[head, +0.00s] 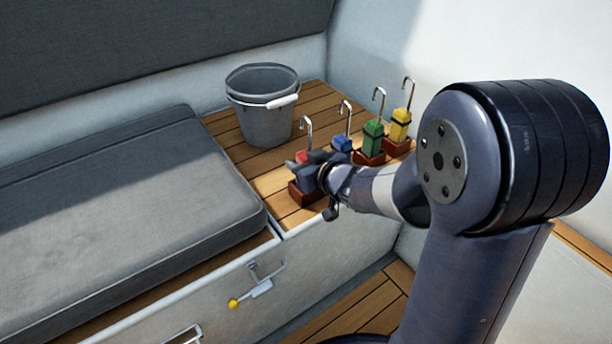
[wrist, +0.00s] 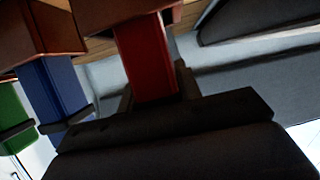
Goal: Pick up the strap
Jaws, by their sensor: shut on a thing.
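A red strap bundle (head: 303,156) with a metal hook stands in a small brown holder (head: 305,196) at the front of the wooden shelf. My gripper (head: 301,165) is shut on the red strap and hides much of it. In the wrist view the red strap (wrist: 146,62) runs from the brown holder (wrist: 110,15) down between my dark fingers. The strap still appears to be in its holder. Blue (head: 342,142), green (head: 373,137) and yellow (head: 400,124) straps with hooks stand in a row behind it.
A grey bucket (head: 262,118) stands on the wooden shelf (head: 228,130) behind and left of the straps. A grey cushion (head: 120,215) lies to the left. The blue strap (wrist: 52,88) is close beside my gripper. A latch with a yellow knob (head: 234,303) is on the locker front below.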

